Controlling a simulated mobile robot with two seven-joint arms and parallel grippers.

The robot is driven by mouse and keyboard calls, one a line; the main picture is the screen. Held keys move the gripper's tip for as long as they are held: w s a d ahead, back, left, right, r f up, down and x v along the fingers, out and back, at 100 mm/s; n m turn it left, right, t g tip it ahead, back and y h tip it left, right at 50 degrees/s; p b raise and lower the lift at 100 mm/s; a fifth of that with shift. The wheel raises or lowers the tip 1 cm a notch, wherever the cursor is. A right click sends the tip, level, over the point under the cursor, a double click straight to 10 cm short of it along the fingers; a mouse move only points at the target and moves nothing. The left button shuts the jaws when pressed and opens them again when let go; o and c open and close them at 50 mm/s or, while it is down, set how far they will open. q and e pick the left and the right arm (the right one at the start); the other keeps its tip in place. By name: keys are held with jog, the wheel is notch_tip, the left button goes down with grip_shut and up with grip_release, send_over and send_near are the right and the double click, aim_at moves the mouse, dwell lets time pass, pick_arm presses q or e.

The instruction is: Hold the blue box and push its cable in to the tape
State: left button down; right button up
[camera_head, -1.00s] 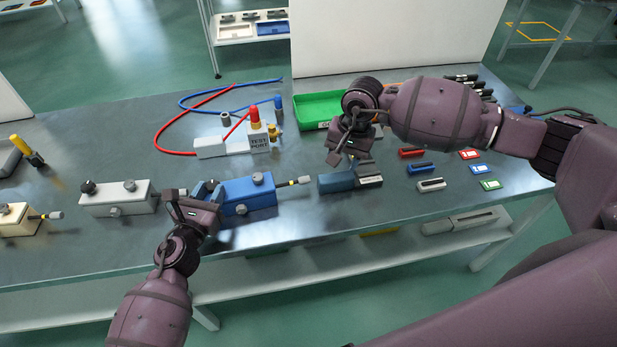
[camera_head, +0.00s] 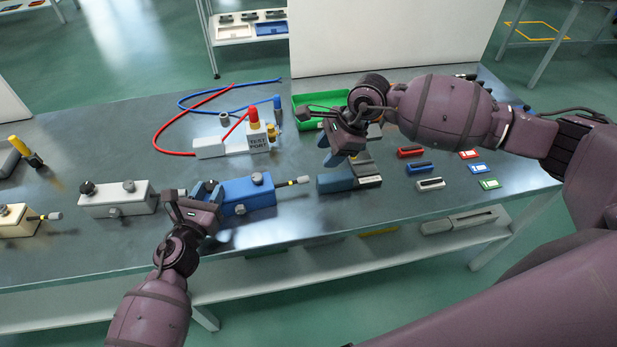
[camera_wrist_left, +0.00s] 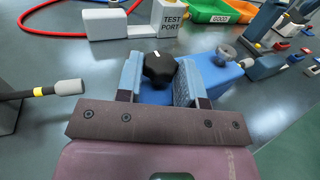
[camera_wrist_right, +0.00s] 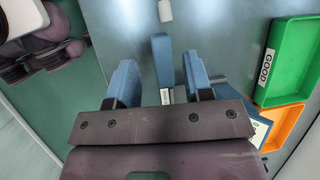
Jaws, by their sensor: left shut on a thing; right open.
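The blue box (camera_head: 250,193) lies on the grey bench, with a cable (camera_head: 283,184) coming out of its right end. The cable carries a yellow band of tape (camera_head: 292,183) and ends in a grey plug (camera_head: 303,180); part of the cable shows between box and tape. My left gripper (camera_head: 207,191) is shut on the left part of the box; in the left wrist view its fingers lie either side of a black knob (camera_wrist_left: 159,68). My right gripper (camera_head: 337,158) is open and empty, above and right of the plug, fingers downward. The plug's tip (camera_wrist_right: 165,11) shows in the right wrist view.
A blue block with a grey end (camera_head: 337,184) lies right of the plug, below my right gripper. The white test port (camera_head: 222,146) with red and blue leads stands behind the box. A white box (camera_head: 115,201) is to the left. A green tray (camera_head: 302,108) is behind.

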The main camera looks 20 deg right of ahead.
aim_at(306, 182)
jog(key=x, duration=1.1)
jog(key=shift+f, duration=0.25)
jog(key=shift+c, duration=0.3)
jog(key=shift+a, duration=0.1)
grip_shut()
